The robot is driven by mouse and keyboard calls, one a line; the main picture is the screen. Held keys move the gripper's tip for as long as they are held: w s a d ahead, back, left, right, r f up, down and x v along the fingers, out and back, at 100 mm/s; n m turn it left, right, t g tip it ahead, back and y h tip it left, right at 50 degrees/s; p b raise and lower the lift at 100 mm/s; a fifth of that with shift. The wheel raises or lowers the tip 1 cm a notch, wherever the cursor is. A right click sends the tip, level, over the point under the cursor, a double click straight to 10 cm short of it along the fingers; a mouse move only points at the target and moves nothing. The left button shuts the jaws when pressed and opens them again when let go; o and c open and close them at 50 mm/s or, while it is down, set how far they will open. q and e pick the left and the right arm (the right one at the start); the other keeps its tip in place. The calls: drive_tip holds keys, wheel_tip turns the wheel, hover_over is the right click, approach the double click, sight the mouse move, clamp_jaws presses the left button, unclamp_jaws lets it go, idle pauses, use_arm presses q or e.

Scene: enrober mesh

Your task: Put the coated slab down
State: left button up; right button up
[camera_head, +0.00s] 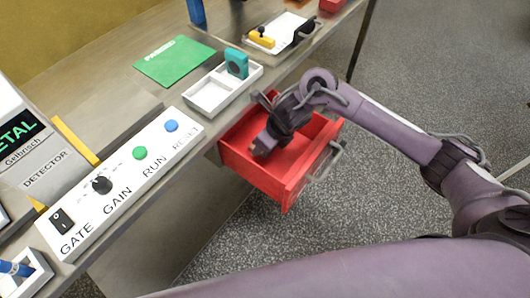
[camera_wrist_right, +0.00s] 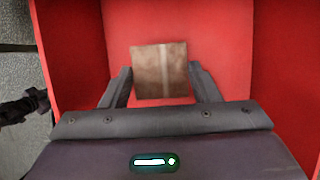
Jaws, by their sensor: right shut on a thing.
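My right gripper (camera_head: 264,146) reaches down into an open red drawer (camera_head: 285,188) below the counter edge. In the right wrist view the coated slab (camera_wrist_right: 160,72) is a brown, squarish block with a pale stripe. The right gripper is shut on it, one finger at each side. The red drawer floor (camera_wrist_right: 225,40) lies behind the slab; I cannot tell whether the slab touches it. In the head view the gripper mostly hides the slab. My left gripper is not in view.
The drawer's grey handle (camera_head: 325,162) is on its outer front. On the counter are a white tray (camera_head: 208,95) with a teal block (camera_head: 236,63), a green mat (camera_head: 173,61) and a control panel (camera_head: 125,178). Open speckled floor lies right of the drawer.

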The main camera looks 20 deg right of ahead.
drive_tip(key=shift+f, duration=2.65)
drive_tip(key=o, duration=1)
drive_tip(key=shift+r, duration=0.1)
drive_tip(key=v, duration=1.2)
drive_tip(key=shift+a, duration=0.1)
